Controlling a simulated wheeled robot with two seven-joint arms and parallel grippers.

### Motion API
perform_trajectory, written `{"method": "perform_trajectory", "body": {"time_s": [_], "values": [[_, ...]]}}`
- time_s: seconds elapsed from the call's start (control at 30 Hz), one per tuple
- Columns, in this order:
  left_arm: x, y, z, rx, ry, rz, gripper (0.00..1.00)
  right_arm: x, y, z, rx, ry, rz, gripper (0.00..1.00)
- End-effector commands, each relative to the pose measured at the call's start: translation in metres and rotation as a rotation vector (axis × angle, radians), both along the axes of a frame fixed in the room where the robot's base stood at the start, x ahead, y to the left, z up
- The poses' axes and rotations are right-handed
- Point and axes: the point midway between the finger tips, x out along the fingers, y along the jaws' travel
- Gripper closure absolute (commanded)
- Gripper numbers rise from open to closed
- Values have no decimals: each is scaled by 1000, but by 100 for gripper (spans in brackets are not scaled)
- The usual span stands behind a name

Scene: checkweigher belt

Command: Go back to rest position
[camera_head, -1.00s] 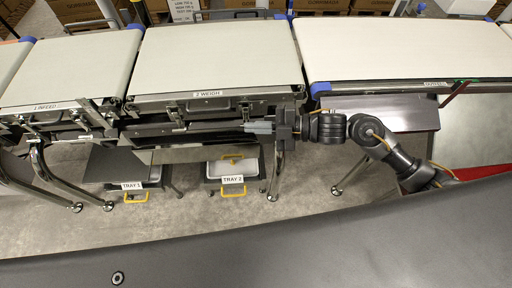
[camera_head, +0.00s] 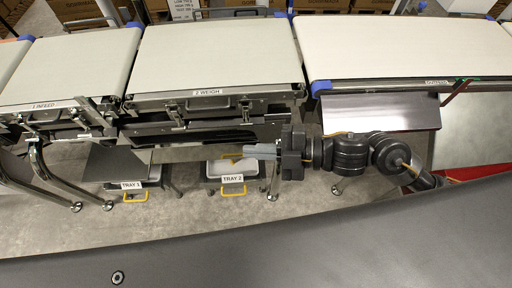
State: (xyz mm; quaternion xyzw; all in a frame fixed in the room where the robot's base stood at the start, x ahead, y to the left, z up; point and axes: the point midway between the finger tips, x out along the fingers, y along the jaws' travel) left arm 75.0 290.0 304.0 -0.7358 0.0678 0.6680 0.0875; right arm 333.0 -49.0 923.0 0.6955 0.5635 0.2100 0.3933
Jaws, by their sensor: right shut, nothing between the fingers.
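My right gripper (camera_head: 258,151) points left, in front of and below the right end of the weigh section. Its grey fingers are together with nothing between them. Its arm comes in from the right. In the picture the fingers overlap the far right corner of tray 2 (camera_head: 232,179). My left gripper is not in view.
The weigh belt (camera_head: 217,55) is bare, as are the infeed belt (camera_head: 68,68) and the outfeed belt (camera_head: 405,45). Tray 1 (camera_head: 131,185) sits low at the left. A sloped grey plate (camera_head: 380,112) lies beyond my right arm. Open floor (camera_head: 200,220) shows in front.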

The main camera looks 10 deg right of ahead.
Motion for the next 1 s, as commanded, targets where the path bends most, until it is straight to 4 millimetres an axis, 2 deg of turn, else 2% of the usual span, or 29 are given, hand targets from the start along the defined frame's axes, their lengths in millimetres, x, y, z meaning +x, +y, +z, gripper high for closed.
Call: {"method": "perform_trajectory", "body": {"time_s": [0.33,0.47,0.57,0.67,0.7,0.77,0.8,0.87,0.9,0.97,1.0], "values": [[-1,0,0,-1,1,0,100,3,0,-2,2,6,-7,100],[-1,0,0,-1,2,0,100,31,-5,-23,12,76,-87,100],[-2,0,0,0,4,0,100,74,-18,-64,29,193,-224,100],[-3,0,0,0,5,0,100,115,-42,-126,42,346,-399,100],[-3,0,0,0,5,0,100,127,-54,-154,45,407,-471,100],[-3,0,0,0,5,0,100,139,-73,-198,45,498,-575,100],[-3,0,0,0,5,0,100,142,-87,-228,43,557,-644,100],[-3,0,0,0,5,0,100,141,-107,-274,34,644,-743,100],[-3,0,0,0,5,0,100,136,-120,-303,25,700,-807,100],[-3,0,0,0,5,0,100,123,-139,-347,10,781,-899,100],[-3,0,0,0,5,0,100,111,-151,-375,-4,835,-957,100]]}}
